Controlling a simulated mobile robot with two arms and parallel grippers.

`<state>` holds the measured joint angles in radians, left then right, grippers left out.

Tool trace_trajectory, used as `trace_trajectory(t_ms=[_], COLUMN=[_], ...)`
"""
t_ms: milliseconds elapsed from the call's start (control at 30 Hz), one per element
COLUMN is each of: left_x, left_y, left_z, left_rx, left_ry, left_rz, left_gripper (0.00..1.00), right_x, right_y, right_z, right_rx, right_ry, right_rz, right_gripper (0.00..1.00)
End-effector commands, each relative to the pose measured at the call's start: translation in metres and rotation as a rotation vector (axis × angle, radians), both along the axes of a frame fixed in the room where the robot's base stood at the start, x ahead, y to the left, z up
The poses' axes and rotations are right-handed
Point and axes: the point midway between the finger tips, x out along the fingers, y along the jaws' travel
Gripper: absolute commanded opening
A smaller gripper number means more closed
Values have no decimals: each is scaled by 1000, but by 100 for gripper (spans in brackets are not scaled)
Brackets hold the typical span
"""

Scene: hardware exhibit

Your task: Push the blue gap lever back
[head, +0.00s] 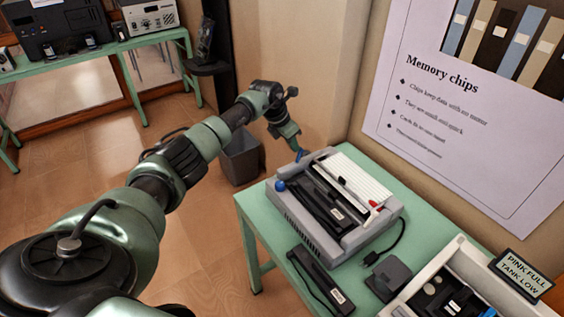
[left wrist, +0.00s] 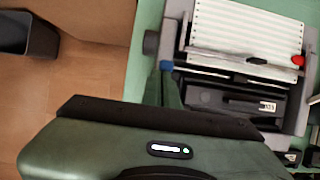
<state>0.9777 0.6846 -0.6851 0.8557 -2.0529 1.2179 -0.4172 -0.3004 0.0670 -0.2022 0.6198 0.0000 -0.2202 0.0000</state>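The grey printer (head: 310,222) stands on a green table with white striped paper at its back. A small blue lever (head: 299,155) shows at its left end, right under the tip of my left gripper (head: 297,147). In the left wrist view the lever (left wrist: 166,65) shows just beyond the narrow fingertips (left wrist: 168,82). The fingers look shut together. I cannot tell whether they touch the lever. A round blue knob (head: 280,186) sits nearer the printer's front left corner. My right gripper is out of view.
A red-tipped part (head: 374,204) is at the printer's right end. A black bar (head: 320,281) and a dark adapter (head: 389,278) lie in front of it. An open white case (head: 442,268) stands at right. A grey bin (head: 241,158) is on the floor beside the table.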

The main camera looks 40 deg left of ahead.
Motion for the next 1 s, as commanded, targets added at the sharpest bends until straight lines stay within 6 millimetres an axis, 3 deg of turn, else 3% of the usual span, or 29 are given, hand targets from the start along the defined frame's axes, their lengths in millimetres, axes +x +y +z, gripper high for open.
trace_trajectory(t_ms=[100,400,700,1000], left_x=[-1,0,0,0], left_y=[0,-1,-1,-1], left_z=[-3,2,15,15], left_rx=[13,10,10,10], left_ry=[39,32,31,31], left_rz=[0,-2,-3,-3], left_gripper=[0,0,0,0], right_x=[1,2,-2,0], right_y=[3,-16,-16,-11], right_z=[-3,0,7,7], right_rx=[3,-19,-19,-12], right_ry=[-1,-3,2,-1], right_rz=[1,3,2,0], right_gripper=[30,30,30,30])
